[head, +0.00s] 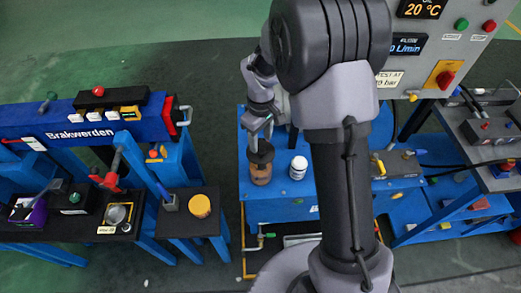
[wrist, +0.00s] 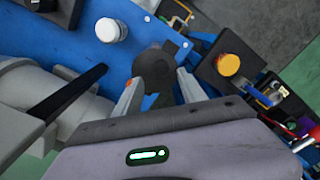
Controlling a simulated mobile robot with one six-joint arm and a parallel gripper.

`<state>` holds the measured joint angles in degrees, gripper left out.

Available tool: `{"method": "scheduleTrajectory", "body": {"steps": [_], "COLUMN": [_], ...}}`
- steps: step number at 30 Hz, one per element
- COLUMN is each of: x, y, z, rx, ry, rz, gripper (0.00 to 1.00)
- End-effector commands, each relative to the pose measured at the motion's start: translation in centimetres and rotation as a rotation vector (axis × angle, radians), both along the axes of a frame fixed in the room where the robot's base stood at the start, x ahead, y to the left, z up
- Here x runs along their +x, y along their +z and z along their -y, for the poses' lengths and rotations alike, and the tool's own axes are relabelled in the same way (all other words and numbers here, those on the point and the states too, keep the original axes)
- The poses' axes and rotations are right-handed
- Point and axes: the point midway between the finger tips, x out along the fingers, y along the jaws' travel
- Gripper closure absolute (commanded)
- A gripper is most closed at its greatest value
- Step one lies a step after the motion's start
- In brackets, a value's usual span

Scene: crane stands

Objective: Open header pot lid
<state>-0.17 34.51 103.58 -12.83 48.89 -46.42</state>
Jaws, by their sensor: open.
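The header pot (head: 261,174) is a brown jar with a dark round lid (head: 260,152), upright on the blue bench. The lid (wrist: 154,64) also shows in the wrist view, just beyond the fingertips. My gripper (head: 259,134) is open and points down right over the lid. In the wrist view my gripper (wrist: 157,88) has one finger on each side of the lid's near part, with nothing held. I cannot tell whether the fingers touch the lid.
A white capped bottle (head: 298,167) stands close to the right of the pot. A yellow-topped round item (head: 200,206) sits on a dark side table to the left. The blue Brakeverden stand (head: 80,133) is further left. A grey control panel (head: 440,50) rises at the back right.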

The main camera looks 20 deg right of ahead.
Motion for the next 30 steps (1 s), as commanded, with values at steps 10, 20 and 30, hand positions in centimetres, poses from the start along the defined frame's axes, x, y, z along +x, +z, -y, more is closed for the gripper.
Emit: {"method": "scheduleTrajectory", "body": {"steps": [10,20,30], "x": [0.0,0.0,0.0], "y": [-4.3,-4.2,-4.2], "z": [0.0,0.0,0.0], "rx": [0.000,0.000,0.000], "ry": [-0.001,-0.001,-0.001], "rz": [0.002,0.002,0.002], "gripper": [0.52,0.77,1.00]}}
